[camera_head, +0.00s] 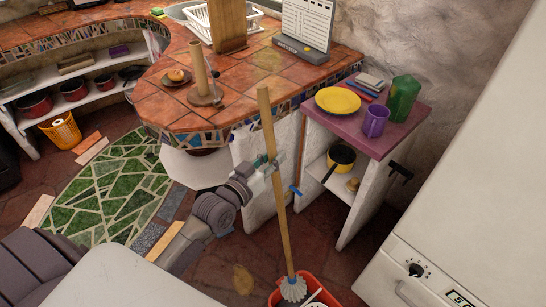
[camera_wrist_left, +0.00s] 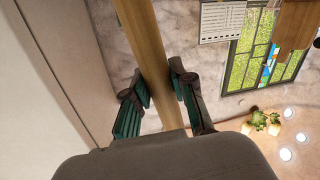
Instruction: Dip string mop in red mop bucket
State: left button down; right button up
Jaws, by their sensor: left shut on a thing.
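The string mop (camera_head: 284,215) has a long wooden handle and a grey-white string head. It stands nearly upright, tilted slightly, in the head view. My left gripper (camera_head: 266,166) is shut on the upper part of its handle. In the left wrist view the handle (camera_wrist_left: 148,60) runs between the two fingers of my left gripper (camera_wrist_left: 158,92). The red mop bucket (camera_head: 316,284) is on the floor at the bottom of the head view, partly cut off. The mop head overlaps the bucket's left side; I cannot tell how deep it sits. My right gripper is not in view.
A tiled counter (camera_head: 165,100) stands behind the mop. A purple-topped shelf (camera_head: 385,140) with a yellow plate, purple mug and green jug is to the right. A white appliance (camera_head: 470,190) stands at far right. A green mosaic (camera_head: 105,190) lies on the floor at left.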

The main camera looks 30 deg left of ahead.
pick_arm(q)
notch_tip(320, 180, down, 3)
jog(key=b, duration=0.2)
jog(key=shift+f+b, duration=0.15)
jog(key=shift+b, duration=0.2)
jog(key=shift+f, duration=0.35)
notch_tip(320, 180, down, 17)
jog(key=b, duration=1.1)
jog(key=shift+b, duration=0.4)
jog(key=shift+r, duration=0.25)
notch_tip(320, 180, up, 21)
jog(key=p, duration=2.1)
jog(key=shift+f, duration=0.1)
jog(key=shift+w, duration=0.1)
